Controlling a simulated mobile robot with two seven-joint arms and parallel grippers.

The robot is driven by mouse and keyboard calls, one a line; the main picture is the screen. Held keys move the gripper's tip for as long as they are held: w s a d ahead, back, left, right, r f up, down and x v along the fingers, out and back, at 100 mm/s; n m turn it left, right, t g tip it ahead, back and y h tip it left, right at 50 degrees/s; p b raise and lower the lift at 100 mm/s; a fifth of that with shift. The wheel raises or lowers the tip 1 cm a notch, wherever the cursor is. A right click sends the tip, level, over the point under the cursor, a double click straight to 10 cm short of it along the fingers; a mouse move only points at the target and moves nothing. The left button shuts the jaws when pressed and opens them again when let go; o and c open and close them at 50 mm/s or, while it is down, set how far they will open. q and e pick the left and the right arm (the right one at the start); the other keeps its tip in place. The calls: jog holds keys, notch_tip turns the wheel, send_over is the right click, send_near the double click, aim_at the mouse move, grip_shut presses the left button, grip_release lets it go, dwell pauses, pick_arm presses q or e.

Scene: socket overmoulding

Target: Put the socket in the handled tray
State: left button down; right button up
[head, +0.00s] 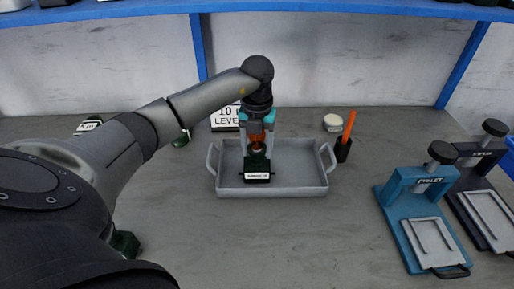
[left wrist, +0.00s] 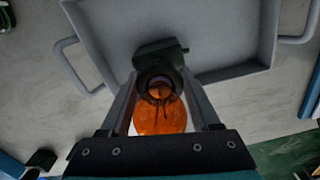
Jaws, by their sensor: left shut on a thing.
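The socket (head: 257,172) is a dark green block with a white label and an orange, round upper part. My left gripper (head: 261,137) points down over the grey handled tray (head: 306,186) and is shut on the socket. In the left wrist view, the orange part (left wrist: 160,118) lies between the fingers (left wrist: 159,92), with the dark body beyond it. The socket is over the left-middle of the tray; I cannot tell whether its underside touches the floor. The tray also shows in the left wrist view (left wrist: 215,40). My right gripper is not in view.
A white sign (head: 225,118) stands behind the tray. A white round item (head: 332,122) and a black holder with an orange stick (head: 344,147) are at its right. A blue press (head: 412,205) and a dark press (head: 484,190) stand further right.

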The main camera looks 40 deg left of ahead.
pick_arm(q)
jog(key=shift+f, duration=0.1)
jog(key=c, duration=0.5)
grip_release()
jog(key=shift+c, duration=0.2)
jog(key=o, duration=0.4)
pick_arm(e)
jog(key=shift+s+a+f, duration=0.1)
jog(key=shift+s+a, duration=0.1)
pick_arm(q)
jog(key=shift+r, duration=0.35)
notch_tip(320, 180, up, 11)
jog(key=shift+f+p, duration=0.2)
jog(key=shift+p, duration=1)
jog(key=shift+r, duration=0.45)
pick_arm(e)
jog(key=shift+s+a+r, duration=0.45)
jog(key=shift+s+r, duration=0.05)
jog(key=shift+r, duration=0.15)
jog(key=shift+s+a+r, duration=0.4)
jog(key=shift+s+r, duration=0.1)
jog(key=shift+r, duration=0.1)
